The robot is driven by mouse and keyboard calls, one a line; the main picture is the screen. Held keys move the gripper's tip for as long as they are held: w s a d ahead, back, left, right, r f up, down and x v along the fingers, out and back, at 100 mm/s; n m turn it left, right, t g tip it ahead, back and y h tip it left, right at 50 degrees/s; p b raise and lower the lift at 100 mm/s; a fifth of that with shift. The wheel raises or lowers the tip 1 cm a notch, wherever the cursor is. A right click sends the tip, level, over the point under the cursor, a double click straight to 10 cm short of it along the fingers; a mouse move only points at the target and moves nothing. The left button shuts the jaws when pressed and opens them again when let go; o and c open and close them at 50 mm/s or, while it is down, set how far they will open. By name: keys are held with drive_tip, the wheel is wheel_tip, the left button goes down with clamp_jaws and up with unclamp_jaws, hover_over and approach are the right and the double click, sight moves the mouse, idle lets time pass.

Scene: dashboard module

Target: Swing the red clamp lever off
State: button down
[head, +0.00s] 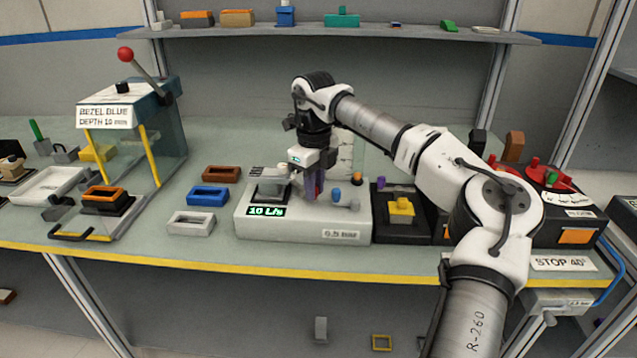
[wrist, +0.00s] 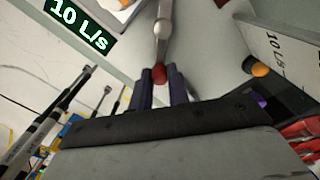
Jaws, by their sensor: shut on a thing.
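The clamp lever is a pale metal rod (wrist: 162,28) with a red tip (wrist: 160,75) in the wrist view. My gripper (wrist: 161,84) has its two dark purple fingers closed on either side of the red tip. In the head view my gripper (head: 314,185) points down over the white test box (head: 300,226), which has a green "10 L/s" display (head: 266,211). The lever is mostly hidden behind my fingers there. A grey block (head: 270,186) sits on the box, left of my gripper.
A black fixture with a yellow block (head: 401,209) is further right. Brown, blue and white frames (head: 208,195) lie to the left. A shelf (head: 400,34) runs behind.

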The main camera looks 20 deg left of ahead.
sight(300, 207)
drive_tip(key=m, duration=0.2)
drive_tip(key=s+a+m, duration=0.1)
drive_tip(key=m, duration=0.1)
drive_tip(key=shift+s+a, duration=0.15)
drive_tip(key=shift+a, duration=0.05)
drive_tip(key=shift+s+a+r+m+b, duration=0.1)
drive_tip(key=shift+a+m, duration=0.1)
drive_tip(key=shift+m, duration=0.45)
drive_tip(key=shift+s+a+f+m+b, duration=0.15)
drive_tip(key=shift+a+m, duration=0.1)
drive_tip(key=shift+m, duration=0.45)
drive_tip(key=shift+s+a+r+m+b, duration=0.1)
drive_tip(key=shift+a+r+m, duration=0.1)
drive_tip(key=shift+m, duration=0.45)
drive_tip(key=c, duration=1.3)
unclamp_jaws()
drive_tip(key=shift+c, duration=0.2)
wheel_tip(300, 207, up, 14)
drive_tip(key=shift+b, duration=0.4)
drive_tip(key=shift+f, duration=0.2)
